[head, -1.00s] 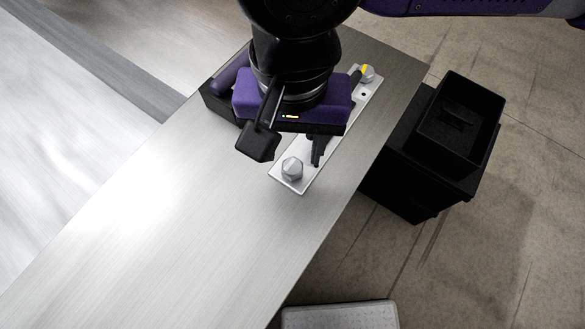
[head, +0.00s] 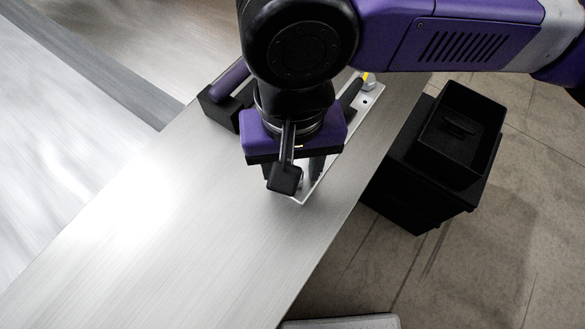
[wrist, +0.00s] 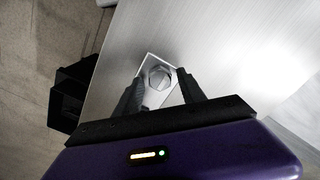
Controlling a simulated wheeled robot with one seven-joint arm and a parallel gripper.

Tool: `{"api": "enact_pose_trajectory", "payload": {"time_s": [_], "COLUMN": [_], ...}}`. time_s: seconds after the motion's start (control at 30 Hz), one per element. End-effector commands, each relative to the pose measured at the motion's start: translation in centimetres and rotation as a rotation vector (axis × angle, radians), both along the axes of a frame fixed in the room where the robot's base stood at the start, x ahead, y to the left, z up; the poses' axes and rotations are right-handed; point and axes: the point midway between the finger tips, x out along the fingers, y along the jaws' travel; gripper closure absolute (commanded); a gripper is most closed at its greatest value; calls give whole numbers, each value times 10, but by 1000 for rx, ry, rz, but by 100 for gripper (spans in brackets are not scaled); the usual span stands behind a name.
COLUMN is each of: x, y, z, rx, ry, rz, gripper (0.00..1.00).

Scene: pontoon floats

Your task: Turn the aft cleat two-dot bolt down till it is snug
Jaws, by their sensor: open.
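A silver hex bolt (wrist: 160,76) stands at the near end of a light metal plate (wrist: 147,58) in the wrist view. Its dot marks are too small to read. My gripper (wrist: 163,88) is open, with one finger on each side of the bolt in that view; I cannot tell whether they touch it. In the head view my gripper (head: 301,180) covers this bolt, and only the plate's edges (head: 309,193) show. Another bolt (head: 369,80), with yellow beside it, shows in part at the plate's far end.
The plate lies on a wide brushed metal deck (head: 190,240). A black open bin (head: 440,150) stands off the deck's right edge, with a small dark item in it. A grey box (head: 340,322) is at the bottom edge. The deck's front left is clear.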

Motion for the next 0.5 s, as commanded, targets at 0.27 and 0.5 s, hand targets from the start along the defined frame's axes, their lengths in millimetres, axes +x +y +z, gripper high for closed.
{"api": "enact_pose_trajectory", "payload": {"time_s": [0.27, 0.5], "x": [0, 2], "y": [0, 2], "z": [2, 1], "rx": [1, 6], "ry": [1, -7], "rz": [351, 650], "gripper": [53, 53]}}
